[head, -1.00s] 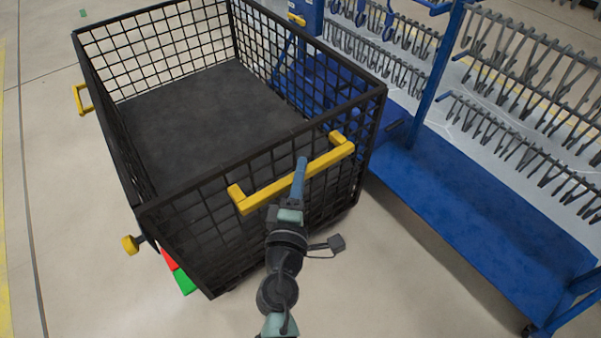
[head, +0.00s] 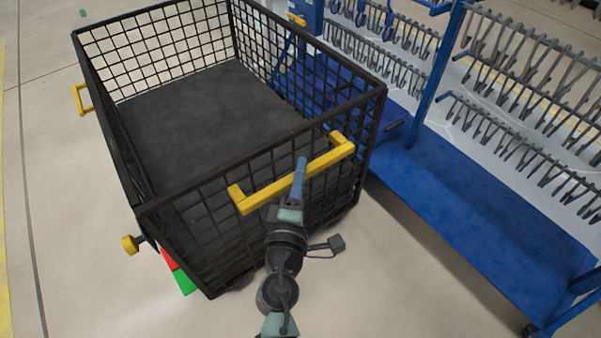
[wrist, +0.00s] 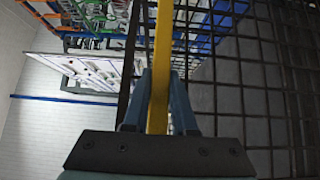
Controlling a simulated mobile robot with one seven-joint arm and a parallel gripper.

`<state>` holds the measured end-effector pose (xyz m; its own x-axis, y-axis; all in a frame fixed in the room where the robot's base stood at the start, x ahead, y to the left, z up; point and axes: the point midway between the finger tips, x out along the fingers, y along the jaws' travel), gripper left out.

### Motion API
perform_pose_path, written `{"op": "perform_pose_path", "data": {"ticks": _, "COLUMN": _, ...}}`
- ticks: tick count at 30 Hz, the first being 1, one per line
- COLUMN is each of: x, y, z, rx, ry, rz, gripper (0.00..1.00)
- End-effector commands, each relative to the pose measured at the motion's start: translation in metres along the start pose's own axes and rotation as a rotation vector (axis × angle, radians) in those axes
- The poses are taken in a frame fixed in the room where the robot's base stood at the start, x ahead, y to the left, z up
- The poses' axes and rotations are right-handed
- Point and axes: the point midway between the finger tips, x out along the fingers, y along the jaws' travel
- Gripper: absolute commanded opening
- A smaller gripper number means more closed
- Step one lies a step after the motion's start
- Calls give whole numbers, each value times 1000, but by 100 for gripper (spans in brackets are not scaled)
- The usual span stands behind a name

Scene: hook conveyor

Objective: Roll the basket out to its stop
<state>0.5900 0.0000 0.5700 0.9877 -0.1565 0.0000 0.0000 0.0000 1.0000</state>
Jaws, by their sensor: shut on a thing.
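The basket (head: 255,135) is a black wire-mesh cart with a dark flat floor, and it looks empty. A yellow handle bar (head: 260,195) is fixed across its near side. My gripper (head: 300,172) is shut on this handle, right of its middle. In the wrist view the yellow bar (wrist: 160,60) runs between the two blue fingers of my gripper (wrist: 158,100), with the basket mesh (wrist: 250,75) to the right. The basket's wheels are mostly hidden, and I cannot make out a stop.
A blue rack (head: 480,205) with several rows of grey hooks stands close along the basket's right side. A yellow knob (head: 130,245) sticks out at the lower left, near a red and green marker (head: 183,280). The floor (head: 70,200) at left is clear.

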Motion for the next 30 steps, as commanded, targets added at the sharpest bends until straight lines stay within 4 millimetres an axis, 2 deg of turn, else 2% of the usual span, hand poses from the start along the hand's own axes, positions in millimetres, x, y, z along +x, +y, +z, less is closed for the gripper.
{"op": "perform_pose_path", "data": {"ticks": 7, "x": 13, "y": 0, "z": -15, "rx": 1, "ry": 5, "rz": 2, "gripper": 0}}
{"op": "perform_pose_path", "data": {"ticks": 14, "x": 13, "y": 0, "z": -16, "rx": 1, "ry": 8, "rz": 1, "gripper": 0}}
{"op": "perform_pose_path", "data": {"ticks": 15, "x": 13, "y": 0, "z": -16, "rx": 1, "ry": 8, "rz": 1, "gripper": 30}}
{"op": "perform_pose_path", "data": {"ticks": 19, "x": 12, "y": 0, "z": -15, "rx": 1, "ry": 6, "rz": 1, "gripper": 54}}
{"op": "perform_pose_path", "data": {"ticks": 30, "x": 9, "y": 0, "z": -13, "rx": 0, "ry": 1, "rz": 0, "gripper": 55}}
